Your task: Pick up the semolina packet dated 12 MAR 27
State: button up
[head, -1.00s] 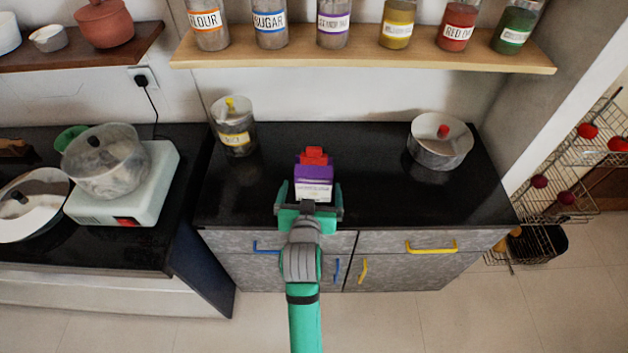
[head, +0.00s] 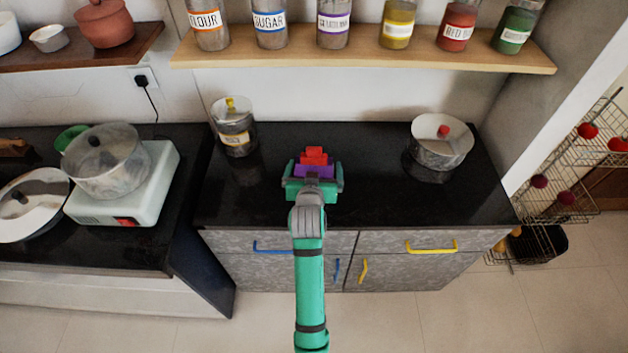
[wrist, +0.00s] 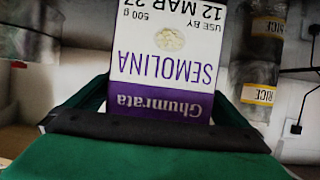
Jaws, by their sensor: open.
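The semolina packet (wrist: 165,60) fills the middle of the wrist view, white with a purple band. Its print appears upside down and reads SEMOLINA, USE BY 12 MAR 27. In the head view its purple part (head: 316,171) shows just beyond my gripper (head: 312,180), on the black counter. My gripper is open, and in the wrist view its green fingers (wrist: 162,100) lie on the left and right of the packet's purple end. I cannot tell whether they touch it. My gripper hides the packet's near side in the head view.
A red object (head: 314,156) stands directly behind the packet. A shelf of jars (head: 360,58) hangs above the back.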

jog(key=shift+w+f, duration=0.1)
jog(key=shift+w, duration=0.15)
jog(key=c, duration=1.3)
